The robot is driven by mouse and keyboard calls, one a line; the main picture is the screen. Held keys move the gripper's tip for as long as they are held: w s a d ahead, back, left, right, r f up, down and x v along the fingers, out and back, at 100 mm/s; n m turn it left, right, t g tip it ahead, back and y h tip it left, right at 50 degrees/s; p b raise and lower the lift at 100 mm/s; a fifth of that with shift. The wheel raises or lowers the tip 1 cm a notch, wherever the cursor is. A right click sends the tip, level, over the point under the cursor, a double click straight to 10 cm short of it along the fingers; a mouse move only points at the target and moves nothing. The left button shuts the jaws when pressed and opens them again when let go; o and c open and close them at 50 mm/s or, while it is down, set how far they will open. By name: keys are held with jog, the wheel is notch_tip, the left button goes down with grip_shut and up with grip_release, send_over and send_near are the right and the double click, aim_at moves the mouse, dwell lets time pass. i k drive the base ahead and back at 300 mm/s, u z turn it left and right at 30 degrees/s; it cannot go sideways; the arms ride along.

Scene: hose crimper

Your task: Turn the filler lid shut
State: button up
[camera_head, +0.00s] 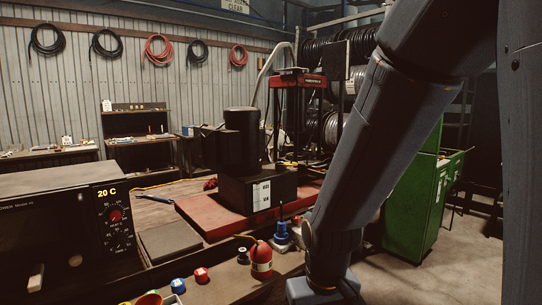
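I cannot pick out the filler lid for certain. A black machine (241,150), with an upright cylinder on a square block bearing a white label, stands on a red base plate (205,222) on the bench. My arm comes down from the upper right and runs out of the picture at the bottom, right of the red can. My gripper is below the frame, so its fingers and anything in them are hidden.
A red can (261,261) and a blue-based item (282,235) stand at the bench's front edge, left of my arm. Small blue and red caps (201,275) lie nearby. A control box (65,225) with a dial is at left. A green cabinet (418,205) stands at right.

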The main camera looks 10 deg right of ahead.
aim_at(290, 164)
jog(key=z, duration=0.05)
jog(key=i, duration=0.95)
jog(key=z, duration=0.8)
